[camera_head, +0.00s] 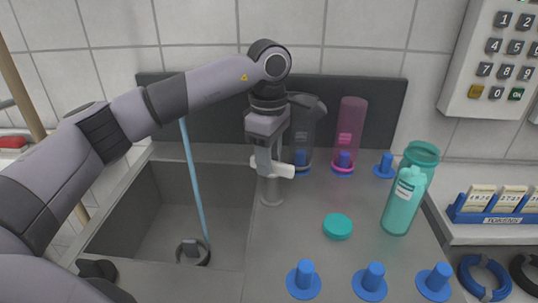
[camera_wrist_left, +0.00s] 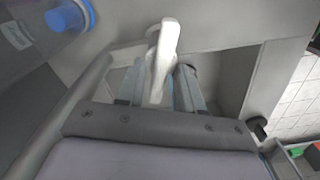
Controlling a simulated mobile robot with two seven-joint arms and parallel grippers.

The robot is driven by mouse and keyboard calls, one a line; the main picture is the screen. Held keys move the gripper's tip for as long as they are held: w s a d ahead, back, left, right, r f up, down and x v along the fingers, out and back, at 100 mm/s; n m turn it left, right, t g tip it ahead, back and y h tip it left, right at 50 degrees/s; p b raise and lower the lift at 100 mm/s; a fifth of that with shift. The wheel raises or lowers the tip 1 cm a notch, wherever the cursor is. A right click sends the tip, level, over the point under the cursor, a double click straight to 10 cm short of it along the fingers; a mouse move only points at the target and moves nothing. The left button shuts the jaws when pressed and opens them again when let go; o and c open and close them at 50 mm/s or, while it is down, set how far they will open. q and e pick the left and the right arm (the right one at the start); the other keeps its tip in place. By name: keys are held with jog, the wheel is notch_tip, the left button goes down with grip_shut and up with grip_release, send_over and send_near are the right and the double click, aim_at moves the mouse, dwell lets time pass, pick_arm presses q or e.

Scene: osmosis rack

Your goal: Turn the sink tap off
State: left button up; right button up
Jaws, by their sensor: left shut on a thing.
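The tap (camera_head: 271,190) stands on the counter at the right edge of the sink (camera_head: 160,205). Its white lever (camera_head: 285,170) points to the right in the head view. My left gripper (camera_head: 264,160) comes down from above and is shut on the lever. In the left wrist view the white lever (camera_wrist_left: 165,45) passes between the two fingers. A light blue stream of water (camera_head: 194,180) falls into the sink near the drain (camera_head: 192,252). My left arm hides the spout. My right gripper is not in view.
A grey bottle (camera_head: 304,135) and a pink bottle (camera_head: 349,130) stand on blue pegs behind and right of the tap. A teal bottle (camera_head: 404,200), a teal lid (camera_head: 337,226) and bare blue pegs (camera_head: 304,280) are to the right. A keypad (camera_head: 500,60) hangs on the wall.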

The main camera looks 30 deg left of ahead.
pick_arm(q)
jog(key=shift+s+n, duration=0.1)
jog(key=shift+n, duration=2.1)
jog(key=o, duration=0.7)
jog(key=shift+r, duration=0.15)
notch_tip(320, 180, up, 7)
jog(key=shift+d, duration=0.15)
